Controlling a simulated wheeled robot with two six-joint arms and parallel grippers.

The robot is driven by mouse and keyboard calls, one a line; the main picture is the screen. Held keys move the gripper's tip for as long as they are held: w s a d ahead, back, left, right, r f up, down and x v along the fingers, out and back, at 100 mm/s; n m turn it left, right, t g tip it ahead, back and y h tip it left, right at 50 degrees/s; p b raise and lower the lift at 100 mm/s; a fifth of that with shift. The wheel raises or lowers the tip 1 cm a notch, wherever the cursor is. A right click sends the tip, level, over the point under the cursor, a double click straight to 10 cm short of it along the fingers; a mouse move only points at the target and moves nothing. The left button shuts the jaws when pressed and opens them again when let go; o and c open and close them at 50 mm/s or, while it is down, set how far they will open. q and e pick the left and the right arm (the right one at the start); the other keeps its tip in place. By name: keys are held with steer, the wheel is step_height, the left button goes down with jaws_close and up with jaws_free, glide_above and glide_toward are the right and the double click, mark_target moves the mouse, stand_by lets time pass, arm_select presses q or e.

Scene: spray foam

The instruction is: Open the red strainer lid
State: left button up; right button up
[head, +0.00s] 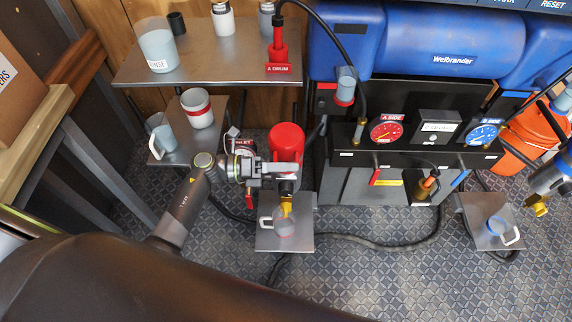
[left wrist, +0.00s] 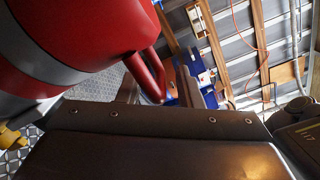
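The red strainer lid (head: 287,139) is a round red cap on the strainer, left of the pump unit in the head view. A yellow fitting (head: 286,205) shows below it. My left gripper (head: 288,171) is in front of the strainer, just below the lid in the picture; its fingers are hard to make out. I cannot tell whether it touches the strainer or whether it is open. In the left wrist view a large red body (left wrist: 85,30) with a silver band and a red bar fills the upper left, very close.
A small grey tray (head: 268,241) with a clear cup (head: 284,226) stands below the strainer. Left are shelves (head: 200,72) with cups. To the right is the pump unit with gauges (head: 386,131). Black hoses (head: 370,246) lie on the patterned floor.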

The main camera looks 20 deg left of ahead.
arm_select(q)
jaws_close()
stand_by(0.3)
